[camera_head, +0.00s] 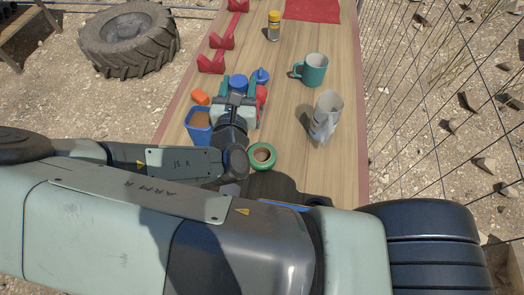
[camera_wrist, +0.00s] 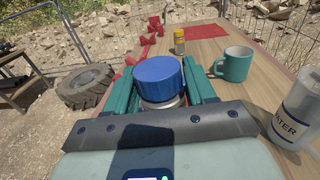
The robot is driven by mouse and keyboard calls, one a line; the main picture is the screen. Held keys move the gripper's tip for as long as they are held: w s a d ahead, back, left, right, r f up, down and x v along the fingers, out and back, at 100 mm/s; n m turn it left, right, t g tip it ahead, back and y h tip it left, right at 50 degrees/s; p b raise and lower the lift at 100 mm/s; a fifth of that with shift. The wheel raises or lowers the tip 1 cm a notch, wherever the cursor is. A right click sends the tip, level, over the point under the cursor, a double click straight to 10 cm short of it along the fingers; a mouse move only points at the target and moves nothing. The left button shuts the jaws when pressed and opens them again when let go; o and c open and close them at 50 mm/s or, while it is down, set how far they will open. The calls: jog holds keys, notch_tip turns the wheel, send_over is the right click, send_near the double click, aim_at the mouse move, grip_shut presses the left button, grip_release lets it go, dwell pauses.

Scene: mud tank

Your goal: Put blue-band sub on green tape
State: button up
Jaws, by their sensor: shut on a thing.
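My gripper (camera_head: 238,90) is shut on a round, blue-topped container (camera_head: 238,81). In the wrist view its wide blue top (camera_wrist: 158,76) sits between the two teal fingers, with a pale body partly showing below. I see no other clear candidate for the blue-band sub, but the band itself is not readable. The green tape (camera_head: 262,156) is a ring lying flat on the table, right of and nearer than my gripper in the head view. It is out of the wrist view. Whether the held container touches the table is hidden.
A blue bin (camera_head: 198,127) with brown contents and an orange item (camera_head: 200,97) are left of my gripper. A blue-topped item (camera_head: 261,75) and a red item (camera_head: 262,93) are close right. A teal mug (camera_head: 314,70) and clear water jug (camera_head: 325,112) stand farther right. Red holders (camera_head: 211,63) line the left edge.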

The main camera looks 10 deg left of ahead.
jog(key=s+d+r, duration=0.2)
jog(key=s+d, duration=0.2)
jog(key=s, duration=0.3)
jog(key=shift+m+h, duration=0.3)
jog(key=shift+h, duration=0.1)
jog(key=f, duration=0.9)
jog(key=shift+s+a+f, duration=0.1)
jog(key=shift+s+f, duration=0.15)
jog(key=shift+f, duration=0.15)
jog(key=o, duration=1.3)
jog(key=shift+o, duration=0.2)
